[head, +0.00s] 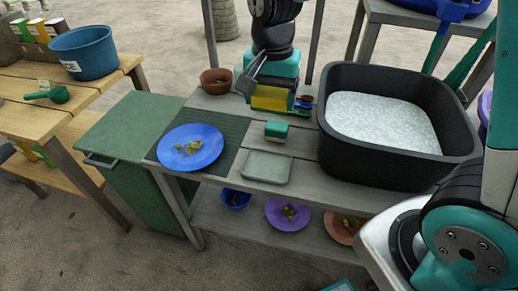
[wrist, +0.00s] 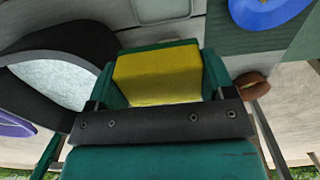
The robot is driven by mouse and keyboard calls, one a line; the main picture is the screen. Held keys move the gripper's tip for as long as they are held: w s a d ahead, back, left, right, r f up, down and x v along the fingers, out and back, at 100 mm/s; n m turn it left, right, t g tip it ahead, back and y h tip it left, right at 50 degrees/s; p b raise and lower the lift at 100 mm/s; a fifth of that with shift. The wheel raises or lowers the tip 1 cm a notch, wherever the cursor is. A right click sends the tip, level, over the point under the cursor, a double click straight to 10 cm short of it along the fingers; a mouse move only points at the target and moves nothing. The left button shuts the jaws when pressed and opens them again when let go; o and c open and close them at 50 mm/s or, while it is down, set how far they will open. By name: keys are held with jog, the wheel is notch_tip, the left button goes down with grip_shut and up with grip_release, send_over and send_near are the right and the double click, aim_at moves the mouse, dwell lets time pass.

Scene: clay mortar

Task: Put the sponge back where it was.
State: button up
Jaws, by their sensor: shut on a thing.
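The yellow sponge (head: 270,98) is between the fingers of my gripper (head: 268,90), at the back of the grey wooden bench (head: 304,150). In the wrist view my gripper (wrist: 157,76) is shut on the sponge (wrist: 157,77), with a finger on each side and a green strip along its far edge. Whether its underside touches the bench is hidden. A small green block (head: 277,130) sits on the bench in front of it, and a shallow grey-green tray (head: 267,166) lies nearer the front, empty.
A blue plate (head: 190,147) with scraps lies left on a dark green mat (head: 236,131). A brown pot (head: 216,81) stands beside my gripper. A lower shelf (head: 215,222) holds a blue bowl and plates.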

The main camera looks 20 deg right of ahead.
aim_at(267, 167)
jog(key=f+b, duration=0.2)
jog(key=f, duration=1.8)
jog(key=shift+w, duration=0.2)
jog(key=shift+f, duration=0.1)
jog(key=o, duration=0.6)
jog(key=shift+o, duration=0.3)
notch_tip(267, 167, up, 12)
jog(key=s+a+r+n+y, duration=0.2)
jog(key=s+r+n, duration=0.5)
jog(key=s, duration=0.2)
jog(key=s+a+r+n+y, duration=0.2)
jog(key=s+r+n, duration=0.5)
jog(key=s, duration=0.2)
jog(key=shift+s+a+p, duration=0.2)
jog(key=shift+a+p, duration=0.05)
jog(key=shift+p, duration=0.2)
